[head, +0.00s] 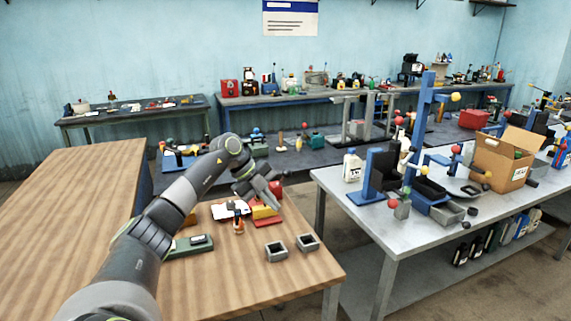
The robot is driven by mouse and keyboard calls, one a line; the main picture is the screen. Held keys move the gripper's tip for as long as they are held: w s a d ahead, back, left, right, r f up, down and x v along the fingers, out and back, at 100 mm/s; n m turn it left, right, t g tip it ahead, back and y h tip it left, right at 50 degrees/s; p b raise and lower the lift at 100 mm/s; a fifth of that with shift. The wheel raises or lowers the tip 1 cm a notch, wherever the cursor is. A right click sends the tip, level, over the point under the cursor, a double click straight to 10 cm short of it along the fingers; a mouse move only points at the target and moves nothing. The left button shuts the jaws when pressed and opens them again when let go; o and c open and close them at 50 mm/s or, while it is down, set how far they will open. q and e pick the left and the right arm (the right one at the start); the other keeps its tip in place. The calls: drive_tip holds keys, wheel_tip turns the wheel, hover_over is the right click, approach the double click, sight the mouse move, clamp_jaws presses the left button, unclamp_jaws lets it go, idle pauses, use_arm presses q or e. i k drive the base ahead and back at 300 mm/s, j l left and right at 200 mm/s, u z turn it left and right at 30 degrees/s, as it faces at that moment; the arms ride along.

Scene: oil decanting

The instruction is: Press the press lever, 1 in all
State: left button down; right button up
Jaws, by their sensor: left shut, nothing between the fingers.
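A tall blue press (417,130) stands on the grey metal table at the right. An arm with a yellow ball (455,97) sticks out from near its top. Other rods with red balls show lower down around it, and I cannot tell for sure which one is the press lever. My left gripper (269,196) is shut and empty, above the back right part of the wooden table, well to the left of the press and apart from it. My right gripper is not in view.
The wooden table (80,230) holds two small grey open boxes (276,251), a green device (190,245), a small orange bottle (238,222) and red and yellow blocks. The grey table (440,255) also holds a white jug (352,166) and a cardboard box (501,160). A gap separates the tables.

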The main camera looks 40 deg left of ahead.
sight(287, 173)
drive_tip(key=i+j, duration=0.8)
drive_tip(key=j, duration=0.25)
drive_tip(key=i+j, duration=0.4)
drive_tip(key=j, duration=0.1)
